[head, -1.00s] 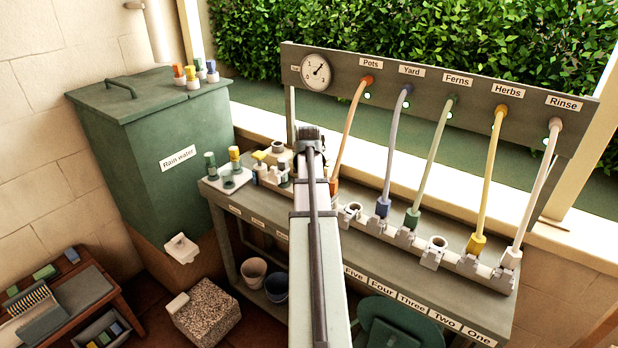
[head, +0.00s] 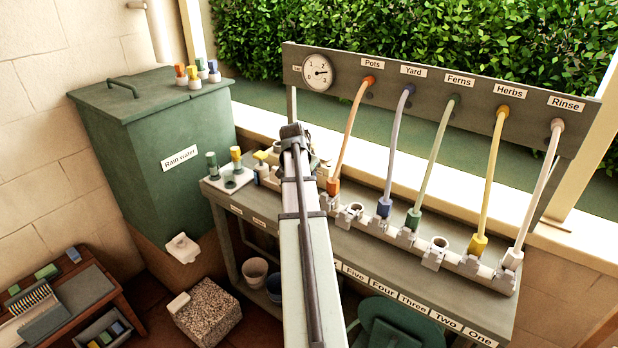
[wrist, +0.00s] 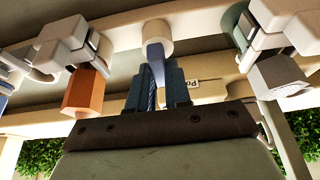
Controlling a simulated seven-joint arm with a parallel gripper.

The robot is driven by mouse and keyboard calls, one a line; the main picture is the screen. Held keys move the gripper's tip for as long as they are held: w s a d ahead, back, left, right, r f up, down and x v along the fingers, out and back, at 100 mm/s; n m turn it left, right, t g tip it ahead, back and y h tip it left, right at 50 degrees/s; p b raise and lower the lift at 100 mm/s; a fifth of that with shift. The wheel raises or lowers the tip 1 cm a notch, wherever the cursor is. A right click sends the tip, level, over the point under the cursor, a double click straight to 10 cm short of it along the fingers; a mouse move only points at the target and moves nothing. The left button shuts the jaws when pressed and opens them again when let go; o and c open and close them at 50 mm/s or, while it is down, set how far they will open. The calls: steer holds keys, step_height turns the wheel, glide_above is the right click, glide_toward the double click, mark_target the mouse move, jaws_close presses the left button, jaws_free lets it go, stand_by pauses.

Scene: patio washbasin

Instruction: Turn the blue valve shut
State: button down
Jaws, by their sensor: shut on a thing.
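In the wrist view, the blue valve (wrist: 154,54) is a flat blue handle under a pale round cap. My gripper (wrist: 157,75) is shut on the handle, with one dark blue-grey finger on each side. The fingers hide the handle's lower part. In the head view, my arm and wrist cover the valve and the fingertips. A round gauge (head: 318,73) on the back board has its needle pointing right, between 2 and 3.
In the wrist view, an orange hose connector (wrist: 85,93) is left of my gripper and a grey fitting (wrist: 277,77) right. Several hoses run from the back board (head: 430,90) to a white rail.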

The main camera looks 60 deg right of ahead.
stand_by(0.4)
steer(key=c, duration=1.1)
jaws_free()
steer(key=shift+o, duration=0.2)
steer(key=v, duration=1.3)
steer(key=shift+a+r, duration=0.2)
steer(key=shift+r, duration=0.1)
